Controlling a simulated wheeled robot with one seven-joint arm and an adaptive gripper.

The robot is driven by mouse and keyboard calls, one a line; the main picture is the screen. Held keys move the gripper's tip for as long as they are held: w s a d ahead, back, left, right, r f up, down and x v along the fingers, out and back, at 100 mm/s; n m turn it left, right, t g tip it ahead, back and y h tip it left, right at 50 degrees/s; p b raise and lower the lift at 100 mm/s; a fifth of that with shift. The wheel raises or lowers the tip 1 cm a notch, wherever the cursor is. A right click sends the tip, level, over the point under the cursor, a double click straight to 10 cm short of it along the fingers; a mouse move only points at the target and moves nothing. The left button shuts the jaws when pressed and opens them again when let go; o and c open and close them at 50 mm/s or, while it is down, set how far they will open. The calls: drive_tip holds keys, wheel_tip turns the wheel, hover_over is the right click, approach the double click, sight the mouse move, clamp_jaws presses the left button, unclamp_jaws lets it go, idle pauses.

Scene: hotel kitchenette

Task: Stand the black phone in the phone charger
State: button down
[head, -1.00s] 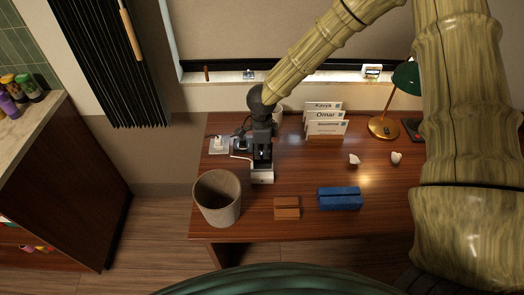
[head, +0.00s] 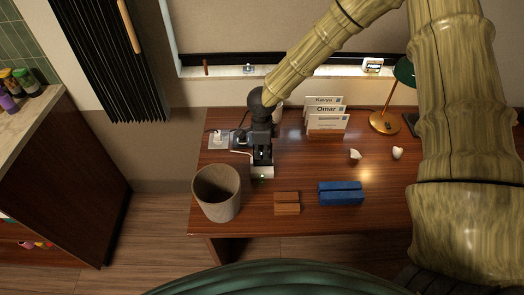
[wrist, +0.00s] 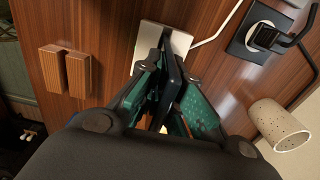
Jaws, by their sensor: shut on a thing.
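The black phone (wrist: 173,72) is held on edge between the green-padded fingers of my gripper (wrist: 172,100). My gripper (head: 262,158) points down over the white phone charger (head: 262,171) near the desk's left side. In the wrist view the charger (wrist: 178,37) is just beyond the fingertips, and the phone's far end overlaps its dark slot. I cannot tell how deep the phone sits in it. In the head view the gripper mostly hides the phone. A small green spot shows on the charger's front.
A round bin (head: 217,193) stands close left of the charger. A brown wooden block (head: 287,203) and a blue block (head: 340,193) lie to the right.

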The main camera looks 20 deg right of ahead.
drive_tip(key=c, duration=1.5)
unclamp_jaws()
